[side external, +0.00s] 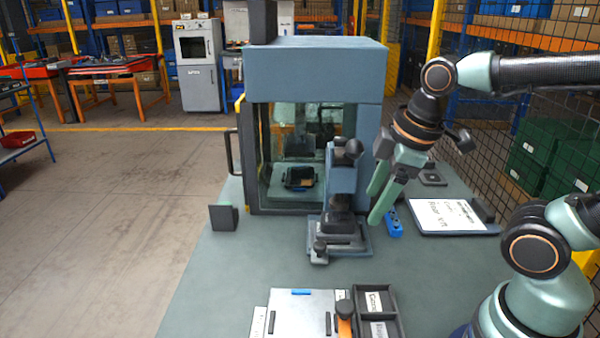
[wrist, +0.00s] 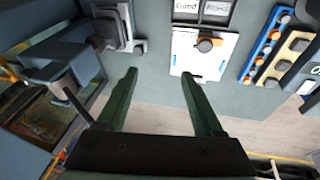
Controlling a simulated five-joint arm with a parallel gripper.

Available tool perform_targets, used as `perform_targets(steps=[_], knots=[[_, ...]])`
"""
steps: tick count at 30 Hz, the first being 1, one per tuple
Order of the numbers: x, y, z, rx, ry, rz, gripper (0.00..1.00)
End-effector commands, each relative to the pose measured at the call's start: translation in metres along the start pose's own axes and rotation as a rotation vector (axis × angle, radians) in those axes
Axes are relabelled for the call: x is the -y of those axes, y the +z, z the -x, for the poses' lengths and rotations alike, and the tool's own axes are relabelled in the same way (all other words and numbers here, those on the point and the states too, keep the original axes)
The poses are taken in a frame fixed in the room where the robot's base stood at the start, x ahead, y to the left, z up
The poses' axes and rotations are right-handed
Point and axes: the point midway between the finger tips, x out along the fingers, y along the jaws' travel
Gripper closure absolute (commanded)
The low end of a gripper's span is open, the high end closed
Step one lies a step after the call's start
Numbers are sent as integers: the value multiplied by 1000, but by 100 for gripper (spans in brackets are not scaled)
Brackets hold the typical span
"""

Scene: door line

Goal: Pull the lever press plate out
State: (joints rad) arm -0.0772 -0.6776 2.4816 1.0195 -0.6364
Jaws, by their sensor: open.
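The lever press (side external: 343,180) is a blue-grey upright with a dark ball on top, standing in front of the enclosure. At its foot is the press plate (side external: 345,243), low and grey, with a small knob (side external: 319,249) at its front left corner. The plate appears to sit under the press, its rear part hidden. In the wrist view, a dark grey plate-like part with a knob (wrist: 140,46) shows at the upper left. My gripper (side external: 373,207) is open and empty, just right of the press, fingers pointing down. In the wrist view, its fingers (wrist: 160,73) are spread, with bare bench between them.
The windowed enclosure (side external: 315,62) stands behind the press. A blue block (side external: 393,222) and a clipboard (side external: 450,217) lie to the right. A white board (side external: 290,312) and a dark divided tray (side external: 377,300) lie in front. Bench between press and board is clear.

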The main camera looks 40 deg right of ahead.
Motion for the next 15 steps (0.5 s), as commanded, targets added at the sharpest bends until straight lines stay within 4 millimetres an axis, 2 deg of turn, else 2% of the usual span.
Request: perform_targets(steps=[6, 15], knots=[[20, -1, -4, 72, -111, 540, 31], [32, -9, -4, 92, -236, 1044, 31]])
